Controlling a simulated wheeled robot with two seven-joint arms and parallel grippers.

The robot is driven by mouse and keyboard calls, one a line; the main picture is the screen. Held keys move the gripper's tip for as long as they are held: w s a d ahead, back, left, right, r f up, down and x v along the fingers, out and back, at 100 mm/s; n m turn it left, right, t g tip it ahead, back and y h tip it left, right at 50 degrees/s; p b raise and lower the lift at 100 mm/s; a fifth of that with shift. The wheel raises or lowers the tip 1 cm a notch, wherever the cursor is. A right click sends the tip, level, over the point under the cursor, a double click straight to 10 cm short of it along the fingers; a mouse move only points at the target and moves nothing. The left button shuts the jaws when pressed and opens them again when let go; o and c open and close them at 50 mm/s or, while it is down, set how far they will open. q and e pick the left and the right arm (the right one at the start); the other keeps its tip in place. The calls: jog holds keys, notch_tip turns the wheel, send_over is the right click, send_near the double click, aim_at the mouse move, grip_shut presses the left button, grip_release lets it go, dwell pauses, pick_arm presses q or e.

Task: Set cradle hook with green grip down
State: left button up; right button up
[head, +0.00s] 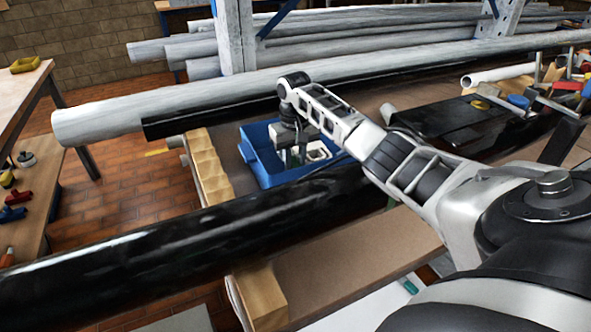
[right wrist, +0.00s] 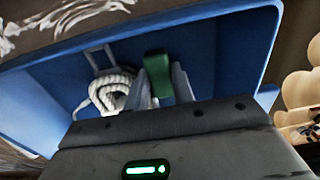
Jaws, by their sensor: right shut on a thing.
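My right gripper (head: 294,158) reaches down into the blue bin (head: 249,136). In the right wrist view its two grey fingers (right wrist: 164,85) are shut on the green grip of the cradle hook (right wrist: 158,70). The rest of the hook is mostly hidden by the fingers and gripper body. I cannot tell whether the hook touches the bin floor. A coil of white rope (right wrist: 112,90) lies in the bin beside the fingers, with a thin grey bent rod (right wrist: 87,60) near it. My left gripper does not show.
A long black pole (head: 190,235) runs across in front of the bin. Grey pipes (head: 150,113) lie behind it. A notched wooden block (head: 208,168) stands left of the bin. A black flat case (head: 445,118) lies to the right.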

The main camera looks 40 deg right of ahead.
aim_at(294, 163)
jog(key=shift+f, duration=1.85)
jog(key=shift+f, duration=0.2)
jog(key=o, duration=0.7)
notch_tip(294, 163, up, 12)
jog(key=shift+r, duration=0.25)
